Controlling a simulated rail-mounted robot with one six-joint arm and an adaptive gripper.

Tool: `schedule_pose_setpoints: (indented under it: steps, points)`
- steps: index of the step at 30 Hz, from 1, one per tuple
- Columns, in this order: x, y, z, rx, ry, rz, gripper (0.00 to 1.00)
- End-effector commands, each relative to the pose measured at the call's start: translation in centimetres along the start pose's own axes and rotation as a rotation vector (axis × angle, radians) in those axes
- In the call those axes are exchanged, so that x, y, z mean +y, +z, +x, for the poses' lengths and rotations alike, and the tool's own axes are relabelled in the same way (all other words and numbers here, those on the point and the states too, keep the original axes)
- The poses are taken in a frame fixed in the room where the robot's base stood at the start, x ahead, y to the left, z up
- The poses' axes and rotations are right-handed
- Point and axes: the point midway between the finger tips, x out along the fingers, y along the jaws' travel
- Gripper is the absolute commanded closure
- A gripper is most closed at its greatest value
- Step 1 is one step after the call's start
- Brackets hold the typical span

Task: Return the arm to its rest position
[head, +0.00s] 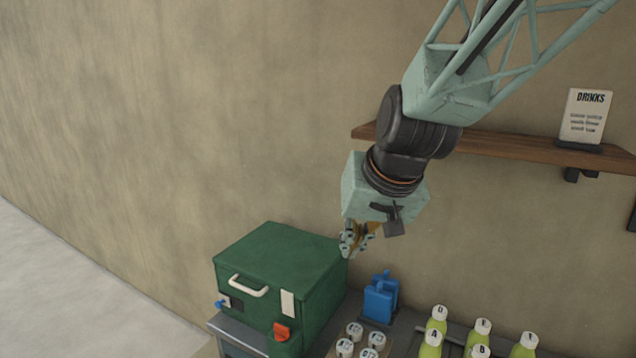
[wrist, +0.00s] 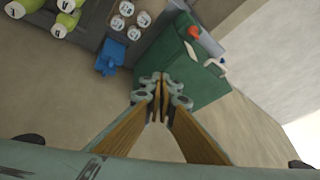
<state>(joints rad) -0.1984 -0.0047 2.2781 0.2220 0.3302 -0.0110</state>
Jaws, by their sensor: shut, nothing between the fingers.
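My arm comes down from the upper right in the head view, in front of the wall. My gripper (head: 352,240) hangs at its end, beside and above the right rear corner of the green press box (head: 275,265). In the wrist view my gripper (wrist: 162,90) has its fingertips together with nothing between them. The green box (wrist: 195,75) shows just beyond the fingertips in that view. I cannot tell the exact gap between the gripper and the box.
A blue object (head: 380,298) stands right of the box. White-topped containers (head: 353,331) and several lettered green bottles (head: 436,325) stand on the counter. A wooden shelf (head: 500,147) with a drinks sign (head: 585,115) is on the wall behind my arm. The wall's left side is clear.

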Motion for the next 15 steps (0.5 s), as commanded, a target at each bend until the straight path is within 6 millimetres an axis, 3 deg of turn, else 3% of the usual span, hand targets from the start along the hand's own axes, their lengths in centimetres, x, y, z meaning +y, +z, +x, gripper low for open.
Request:
schedule_pose_setpoints:
  steps: [6, 15]
  points:
    - [3.4, 2.9, -3.9, -0.036, 0.037, -0.041, 1.0]
    - [5.9, 7.2, -8.4, -0.073, 0.069, -0.06, 1.0]
